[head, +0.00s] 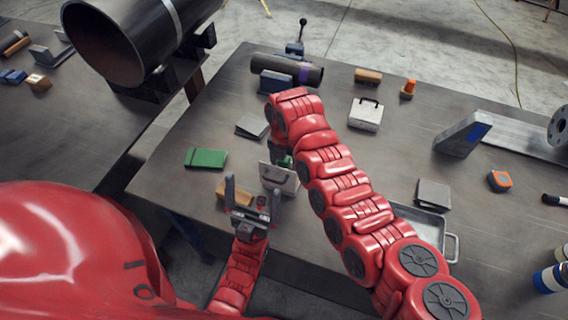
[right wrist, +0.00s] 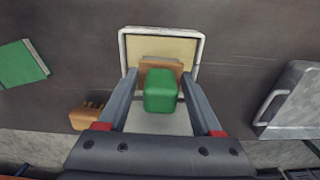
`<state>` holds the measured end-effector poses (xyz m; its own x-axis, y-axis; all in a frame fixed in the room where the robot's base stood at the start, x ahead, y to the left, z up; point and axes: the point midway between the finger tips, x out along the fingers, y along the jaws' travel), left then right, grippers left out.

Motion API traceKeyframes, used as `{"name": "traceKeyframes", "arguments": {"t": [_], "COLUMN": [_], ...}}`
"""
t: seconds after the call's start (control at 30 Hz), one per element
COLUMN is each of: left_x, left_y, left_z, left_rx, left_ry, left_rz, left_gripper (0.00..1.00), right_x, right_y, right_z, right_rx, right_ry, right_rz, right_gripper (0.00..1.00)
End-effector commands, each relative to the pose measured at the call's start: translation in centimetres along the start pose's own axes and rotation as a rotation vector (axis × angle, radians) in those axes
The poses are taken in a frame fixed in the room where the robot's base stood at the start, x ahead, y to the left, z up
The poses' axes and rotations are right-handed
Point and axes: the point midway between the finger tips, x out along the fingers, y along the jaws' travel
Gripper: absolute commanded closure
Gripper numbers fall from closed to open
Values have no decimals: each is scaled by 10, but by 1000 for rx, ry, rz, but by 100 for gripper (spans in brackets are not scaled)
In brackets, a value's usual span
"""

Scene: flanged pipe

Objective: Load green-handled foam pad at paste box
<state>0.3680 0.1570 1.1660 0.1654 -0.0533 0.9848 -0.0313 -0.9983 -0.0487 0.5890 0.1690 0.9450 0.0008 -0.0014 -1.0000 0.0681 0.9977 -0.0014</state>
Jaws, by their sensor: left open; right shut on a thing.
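The green-handled foam pad (right wrist: 160,90) is an orange-brown block under a green handle. My right gripper (right wrist: 160,98) is shut on that handle, with a finger on each side. A bit of green also shows under my right arm in the head view (head: 286,161). The paste box (right wrist: 130,52), white-rimmed with pale yellow paste inside, lies beneath the pad. I cannot tell whether pad and paste touch. A grey-white box part with a dark handle (head: 278,183) at that place seems to belong to it. My left gripper (head: 252,203) is open and empty, in front of the box.
A brown block (right wrist: 86,116) lies left of the box, and a green flat item (head: 205,158) farther left. A metal tray (head: 450,245) with a handle is right of my right arm. A dark pipe (head: 310,73) and another handled box (head: 366,114) stand farther back.

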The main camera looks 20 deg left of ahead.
Motion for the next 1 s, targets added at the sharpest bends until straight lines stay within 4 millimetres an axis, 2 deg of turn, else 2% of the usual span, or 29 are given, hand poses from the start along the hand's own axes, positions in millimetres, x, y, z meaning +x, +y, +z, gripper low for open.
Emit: {"name": "traceKeyframes", "arguments": {"t": [1.0], "left_x": [-5], "left_y": [0], "left_z": [1], "left_rx": [0], "left_ry": [0], "left_rz": [0], "left_gripper": [0], "right_x": [7], "right_y": [0], "right_z": [0], "right_rx": [1], "right_ry": [0], "right_rz": [0], "right_gripper": [78]}}
